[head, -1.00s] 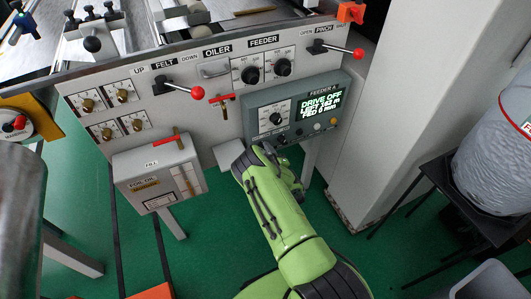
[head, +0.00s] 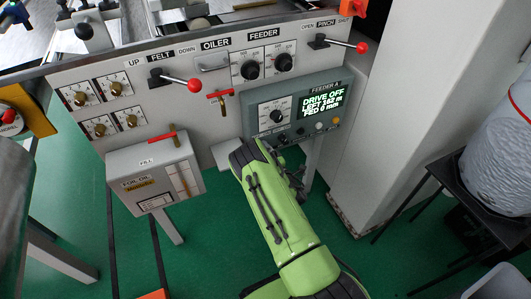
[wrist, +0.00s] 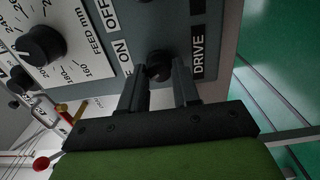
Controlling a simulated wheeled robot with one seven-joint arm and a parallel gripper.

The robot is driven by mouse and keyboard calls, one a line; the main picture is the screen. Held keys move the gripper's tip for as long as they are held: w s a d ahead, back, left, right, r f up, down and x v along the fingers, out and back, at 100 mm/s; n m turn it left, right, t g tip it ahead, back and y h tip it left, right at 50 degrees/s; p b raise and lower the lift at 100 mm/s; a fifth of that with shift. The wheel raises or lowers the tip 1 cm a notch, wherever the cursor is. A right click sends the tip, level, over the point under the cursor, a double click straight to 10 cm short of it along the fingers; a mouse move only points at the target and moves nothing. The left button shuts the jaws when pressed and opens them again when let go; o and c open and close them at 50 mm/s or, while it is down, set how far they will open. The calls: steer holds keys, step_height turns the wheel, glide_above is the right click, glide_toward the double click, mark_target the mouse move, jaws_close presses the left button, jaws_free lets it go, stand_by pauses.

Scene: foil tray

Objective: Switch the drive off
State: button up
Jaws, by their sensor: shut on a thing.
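The drive switch (wrist: 157,66) is a dark knob on the grey feeder panel (head: 262,98), beside the DRIVE label (wrist: 199,52) and the ON and OFF labels (wrist: 120,50) in the wrist view. My gripper (wrist: 161,76) is shut on this knob, with one finger on either side of it. The panel's display (head: 321,102) reads DRIVE OFF, LEFT 162 m and FED 0 mm.
A feed dial (wrist: 40,44) sits left of my gripper. Green floor lies below.

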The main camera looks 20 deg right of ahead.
stand_by(0.4)
steer(key=o, duration=1)
steer(key=shift+o, duration=0.2)
